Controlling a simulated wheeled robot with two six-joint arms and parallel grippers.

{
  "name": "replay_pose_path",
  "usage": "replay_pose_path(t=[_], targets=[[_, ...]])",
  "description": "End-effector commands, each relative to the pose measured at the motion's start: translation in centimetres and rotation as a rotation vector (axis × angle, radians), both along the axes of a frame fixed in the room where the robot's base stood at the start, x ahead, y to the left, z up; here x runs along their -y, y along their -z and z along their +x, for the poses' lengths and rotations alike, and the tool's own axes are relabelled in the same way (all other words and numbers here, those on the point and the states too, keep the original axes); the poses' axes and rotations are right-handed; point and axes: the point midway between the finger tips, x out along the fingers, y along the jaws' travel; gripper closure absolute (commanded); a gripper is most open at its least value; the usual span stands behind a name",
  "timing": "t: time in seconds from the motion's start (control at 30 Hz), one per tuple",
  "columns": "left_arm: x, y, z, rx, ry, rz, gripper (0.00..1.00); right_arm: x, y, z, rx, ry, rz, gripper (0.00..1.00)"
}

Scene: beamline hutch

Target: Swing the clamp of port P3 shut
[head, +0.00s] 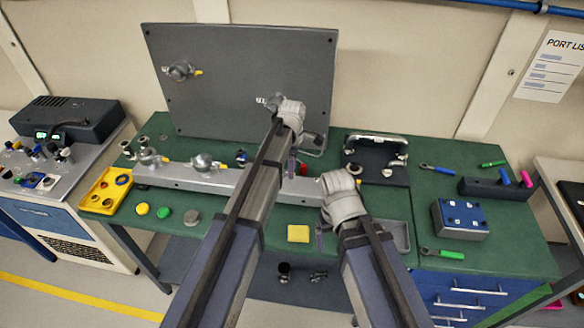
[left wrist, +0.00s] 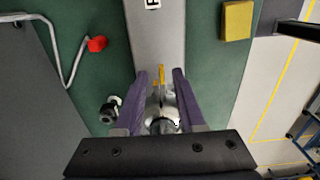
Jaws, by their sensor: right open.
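In the left wrist view a metal port with a clamp (left wrist: 162,105) sits on the grey rail (left wrist: 158,40), between my left gripper's purple fingers (left wrist: 160,76). The clamp's yellow-tipped lever (left wrist: 161,76) points along the rail. The fingers stand apart on either side. A white label on the rail is cut off, so I cannot read the port number. In the head view my left gripper (head: 291,166) hides this port; the rail (head: 240,184) carries two others (head: 150,158) to the left. My right gripper (head: 320,238) is open over the bench front, right of the yellow pad.
A grey upright panel (head: 225,60) with ports stands behind the rail. A yellow tray (head: 100,197) is at the left end; a blue-topped block (head: 460,218) is at right.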

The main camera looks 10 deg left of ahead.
Motion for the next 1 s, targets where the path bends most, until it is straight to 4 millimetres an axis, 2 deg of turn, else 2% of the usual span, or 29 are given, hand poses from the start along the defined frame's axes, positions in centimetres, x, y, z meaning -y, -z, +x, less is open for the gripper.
replay_pose_path(t=[0.5,0.63,1.0], targets=[[0.0,-6.7,0.0,0.001,0.000,0.000,0.61,0.0,-6.6,0.0,0.000,0.010,0.002,0.09],[0.0,-7.4,0.0,0.001,-0.001,0.000,0.61,0.0,-7.4,0.0,0.000,0.010,0.001,0.09],[0.0,-7.3,0.0,0.001,-0.001,0.000,0.61,0.0,-7.3,0.0,0.000,0.010,0.001,0.09]])
